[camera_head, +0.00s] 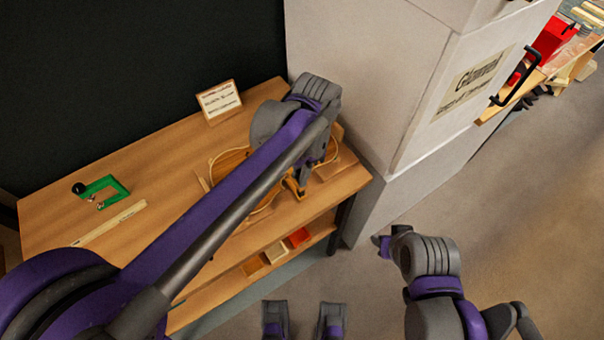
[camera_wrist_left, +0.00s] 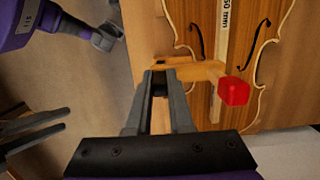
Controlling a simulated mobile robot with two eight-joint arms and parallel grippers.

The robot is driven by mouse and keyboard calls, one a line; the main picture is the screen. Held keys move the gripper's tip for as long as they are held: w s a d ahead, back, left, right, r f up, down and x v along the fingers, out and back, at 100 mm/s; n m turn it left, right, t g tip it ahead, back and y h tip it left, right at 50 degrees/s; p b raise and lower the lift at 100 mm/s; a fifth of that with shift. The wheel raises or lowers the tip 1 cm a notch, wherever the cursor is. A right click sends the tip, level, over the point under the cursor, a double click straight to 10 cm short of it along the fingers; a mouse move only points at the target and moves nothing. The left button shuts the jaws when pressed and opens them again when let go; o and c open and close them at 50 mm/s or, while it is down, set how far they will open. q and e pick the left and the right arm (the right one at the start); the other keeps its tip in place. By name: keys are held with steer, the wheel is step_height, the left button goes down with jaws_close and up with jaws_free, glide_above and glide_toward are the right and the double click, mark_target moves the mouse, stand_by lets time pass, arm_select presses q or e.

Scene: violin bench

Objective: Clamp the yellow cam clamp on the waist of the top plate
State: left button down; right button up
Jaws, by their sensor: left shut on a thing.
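My left gripper (camera_wrist_left: 160,80) is shut on the yellow cam clamp (camera_wrist_left: 196,72) near the plate's edge. The clamp is yellow-orange wood with a red block at one end; it also shows in the head view (camera_head: 297,188). The frames do not show whether its jaws straddle the edge or touch the plate.
A green clamp (camera_head: 107,184) with a black knob and a pale wooden strip (camera_head: 112,222) lie on the bench's left side. A small sign (camera_head: 219,101) stands at the back. A large pale cabinet (camera_head: 375,75) closes off the bench's right end. Coloured blocks (camera_head: 298,237) sit on the lower shelf.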

arm_select(q)
steer(key=shift+w+a, duration=0.7)
steer(key=shift+w, duration=0.25)
steer(key=c, duration=0.7)
jaws_free()
steer(key=r, duration=0.3)
steer(key=d+r, duration=0.1)
steer(key=r, duration=0.3)
steer(key=w+r+p, duration=0.1)
steer(key=r, duration=0.2)
steer(key=shift+d+r, duration=0.15)
steer(key=shift+r, duration=0.2)
steer(key=shift+s, duration=0.1)
